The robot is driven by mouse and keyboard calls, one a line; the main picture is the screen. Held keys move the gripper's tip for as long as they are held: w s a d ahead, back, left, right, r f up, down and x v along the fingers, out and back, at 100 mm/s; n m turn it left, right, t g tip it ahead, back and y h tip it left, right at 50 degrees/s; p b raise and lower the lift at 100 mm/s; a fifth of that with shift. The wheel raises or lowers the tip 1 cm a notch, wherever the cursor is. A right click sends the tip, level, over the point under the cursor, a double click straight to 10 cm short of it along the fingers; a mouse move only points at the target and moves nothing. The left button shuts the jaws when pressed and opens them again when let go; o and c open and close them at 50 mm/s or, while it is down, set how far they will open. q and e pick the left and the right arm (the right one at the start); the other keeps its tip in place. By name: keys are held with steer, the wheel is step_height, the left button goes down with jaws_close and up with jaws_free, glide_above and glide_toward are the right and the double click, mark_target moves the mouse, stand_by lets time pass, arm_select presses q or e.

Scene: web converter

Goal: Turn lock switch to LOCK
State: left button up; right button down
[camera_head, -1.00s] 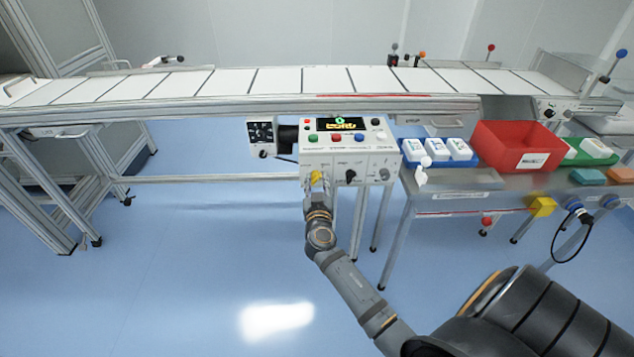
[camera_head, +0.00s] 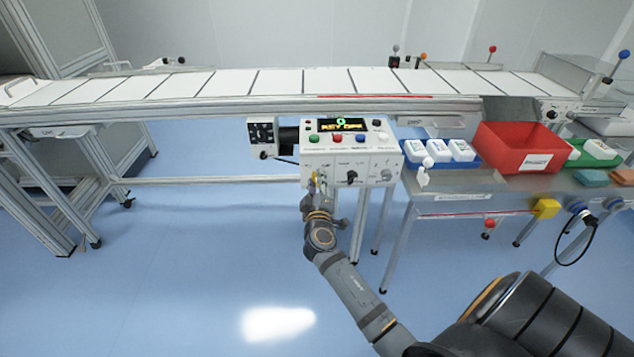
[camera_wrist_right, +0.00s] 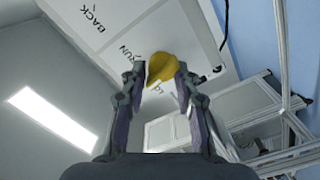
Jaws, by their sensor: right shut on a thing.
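The white control box (camera_head: 350,163) stands under the conveyor. A yellow switch knob (camera_head: 316,178) sits at the lower left of its front, mostly behind my right gripper (camera_head: 318,190). In the right wrist view the yellow knob (camera_wrist_right: 162,68) is between the fingertips of my right gripper (camera_wrist_right: 160,76), which is shut on it. The panel print reads BACK, with partly hidden RUN and a label starting "LO" around the knob. The knob's exact setting is hard to tell. My left gripper is not in view.
The box has a lit display (camera_head: 341,125), coloured buttons and a black knob (camera_head: 351,176). A bench with a red bin (camera_head: 520,140) and a blue tray (camera_head: 415,163) is close on the right. The conveyor (camera_head: 270,85) runs above; open floor lies left.

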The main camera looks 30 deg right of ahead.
steer(key=shift+f+n, duration=0.1)
steer(key=shift+n, duration=0.9)
steer(key=shift+n+p, duration=0.3)
steer(key=shift+n, duration=0.5)
steer(key=n, duration=0.2)
steer(key=shift+a+f+n+p, duration=0.1)
steer(key=shift+n+p, duration=0.2)
steer(key=shift+n, duration=0.5)
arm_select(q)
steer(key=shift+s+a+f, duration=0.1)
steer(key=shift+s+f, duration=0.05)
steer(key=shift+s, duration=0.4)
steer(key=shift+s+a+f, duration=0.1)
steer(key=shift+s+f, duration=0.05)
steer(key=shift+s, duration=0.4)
arm_select(e)
steer(key=shift+f, duration=0.1)
